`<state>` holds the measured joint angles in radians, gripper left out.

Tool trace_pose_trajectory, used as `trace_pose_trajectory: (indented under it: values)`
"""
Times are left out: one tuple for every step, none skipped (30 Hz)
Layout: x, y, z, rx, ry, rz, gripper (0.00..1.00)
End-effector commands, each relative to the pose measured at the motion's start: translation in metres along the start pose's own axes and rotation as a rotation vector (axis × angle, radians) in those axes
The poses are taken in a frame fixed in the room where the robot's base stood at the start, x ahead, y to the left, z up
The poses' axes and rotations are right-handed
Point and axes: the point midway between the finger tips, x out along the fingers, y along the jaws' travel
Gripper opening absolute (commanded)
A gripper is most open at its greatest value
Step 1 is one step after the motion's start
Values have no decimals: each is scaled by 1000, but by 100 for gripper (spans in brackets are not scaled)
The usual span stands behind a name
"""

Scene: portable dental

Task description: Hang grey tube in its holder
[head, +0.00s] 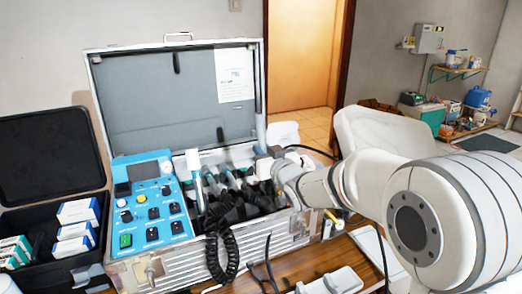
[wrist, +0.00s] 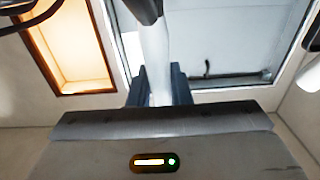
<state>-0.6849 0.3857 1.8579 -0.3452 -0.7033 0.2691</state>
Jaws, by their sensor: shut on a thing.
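My gripper (wrist: 158,85) shows in the wrist view with its two dark fingers shut on a pale grey tube (wrist: 156,58). The tube stands between the fingers and meets a dark part at the top of the picture. In the head view my gripper (head: 270,165) is over the right part of the open metal case (head: 200,250). A row of dark holders with handpieces (head: 232,182) lies just left of it. A black coiled cord (head: 224,245) hangs over the case's front. My wrist partly hides the tube and the right holders, so I cannot tell which slot is the tube's.
A blue control panel (head: 150,210) fills the case's left part. The raised lid (head: 170,95) stands behind. A black box (head: 50,155) with white cartons is at the left. White items (head: 335,282) and cables lie on the wooden table in front.

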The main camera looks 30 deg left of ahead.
Motion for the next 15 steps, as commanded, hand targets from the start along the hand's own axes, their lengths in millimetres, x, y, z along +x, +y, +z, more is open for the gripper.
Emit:
trace_pose_trajectory:
  values:
    - [-1, 0, 5, 0, 0, 0, 0]
    - [-2, 0, 7, 0, 0, 0, 0]
    - [-2, 0, 8, 0, 0, 0, 0]
    - [-3, 0, 10, 0, 0, 1, 0]
    - [-3, 0, 11, 0, 0, 1, 0]
    - [-4, 0, 13, 0, 0, 1, 0]
    - [-4, 1, 14, 0, 0, 1, 0]
    - [-5, 1, 16, 0, 0, 1, 0]
    - [-6, 1, 17, 0, 0, 1, 0]
    - [-6, 1, 18, 0, 0, 1, 0]
    - [-6, 1, 20, 0, 0, 1, 0]
    - [-7, 1, 21, 0, 0, 1, 0]
    - [-8, 1, 22, 0, 0, 1, 0]
    - [-8, 1, 24, 0, 0, 1, 0]
    - [-9, 1, 25, 0, 1, 1, 0]
